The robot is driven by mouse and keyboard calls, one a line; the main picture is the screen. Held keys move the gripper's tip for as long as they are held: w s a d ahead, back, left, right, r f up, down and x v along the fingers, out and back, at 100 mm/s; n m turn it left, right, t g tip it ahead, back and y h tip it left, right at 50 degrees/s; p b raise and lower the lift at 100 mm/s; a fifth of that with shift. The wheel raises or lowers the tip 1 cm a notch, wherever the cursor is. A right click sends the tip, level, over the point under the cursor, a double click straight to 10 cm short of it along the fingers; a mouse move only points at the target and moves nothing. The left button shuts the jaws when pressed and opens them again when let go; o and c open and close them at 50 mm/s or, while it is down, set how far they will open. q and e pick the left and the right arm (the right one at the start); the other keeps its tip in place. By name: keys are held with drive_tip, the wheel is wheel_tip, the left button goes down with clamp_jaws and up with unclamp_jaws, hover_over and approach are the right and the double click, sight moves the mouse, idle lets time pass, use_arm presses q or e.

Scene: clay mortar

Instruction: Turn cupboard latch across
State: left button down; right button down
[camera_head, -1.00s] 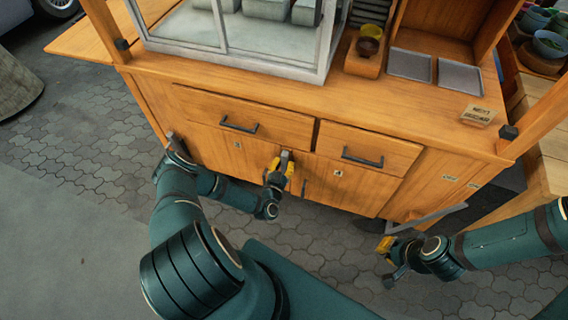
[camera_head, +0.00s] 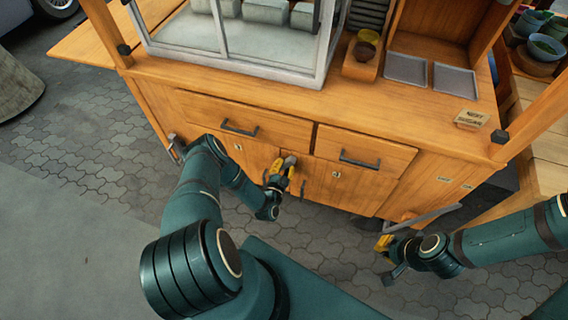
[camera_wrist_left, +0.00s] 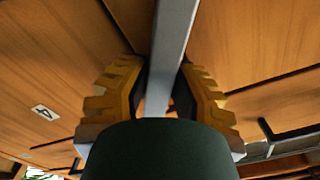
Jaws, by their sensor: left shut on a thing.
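The cupboard latch shows as a grey metal bar (camera_wrist_left: 172,50) in the left wrist view, running down between the yellow fingers. In the head view its grey end (camera_head: 291,160) shows at the gripper, below the drawers near the seam between the cupboard doors. My left gripper (camera_head: 280,174) is shut on the latch; its fingers also show on both sides of the bar in the left wrist view (camera_wrist_left: 157,92). The part of the latch behind my gripper is hidden. My right gripper (camera_head: 384,246) is off to the right, away from the latch; its finger opening is unclear.
The wooden cart has a left drawer handle (camera_head: 239,128) and a right drawer handle (camera_head: 360,160) above the doors. A door label (camera_head: 336,174) is right of the latch. A grey bar (camera_head: 432,214) sticks out near my right gripper. Paving lies in front.

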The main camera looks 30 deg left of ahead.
use_arm(q)
drive_tip(key=m+p, duration=0.1)
drive_tip(key=m, duration=0.4)
drive_tip(key=shift+w+d+m, duration=0.1)
drive_tip(key=shift+w+m, duration=0.05)
drive_tip(key=shift+m, duration=0.15)
drive_tip(key=m+p, duration=0.1)
drive_tip(key=m, duration=0.4)
drive_tip(key=shift+f, duration=0.2)
drive_tip(key=shift+m, duration=0.4)
drive_tip(key=c, duration=0.8)
unclamp_jaws()
drive_tip(key=shift+f, duration=0.1)
drive_tip(key=shift+s+d, duration=0.1)
drive_tip(key=shift+s, duration=0.4)
drive_tip(key=v, duration=0.6)
drive_tip(key=shift+s+d, duration=0.1)
drive_tip(key=shift+s, duration=0.15)
